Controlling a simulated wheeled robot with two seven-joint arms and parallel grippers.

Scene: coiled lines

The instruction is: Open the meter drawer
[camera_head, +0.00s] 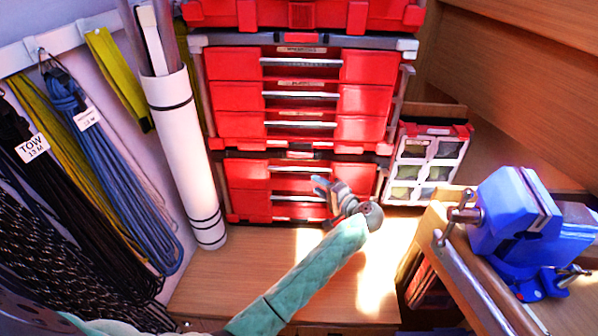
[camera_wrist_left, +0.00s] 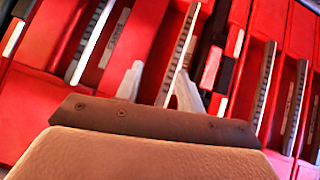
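The stack of red drawers (camera_head: 235,98) stands at the back with pale bar handles (camera_head: 300,95); all visible fronts look shut. Small labels sit above some handles, but I cannot read which drawer is the meter drawer. My left gripper (camera_head: 328,188) is before the right part of the lower drawers and hides some of their fronts. In the left wrist view its two fingertips (camera_wrist_left: 158,86) are apart. A bar handle (camera_wrist_left: 182,50) runs between them, close to the right finger; I cannot tell whether it touches. A blurred label (camera_wrist_left: 115,38) lies left of this handle. My right gripper is not in view.
A white tube (camera_head: 185,150) stands left of the stack, beside hanging coiled lines (camera_head: 100,150). A clear-fronted organizer case (camera_head: 425,165) stands right of the stack. A blue vise (camera_head: 515,215) sits on a bench at right. The wooden surface (camera_head: 240,265) before the drawers is mostly clear.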

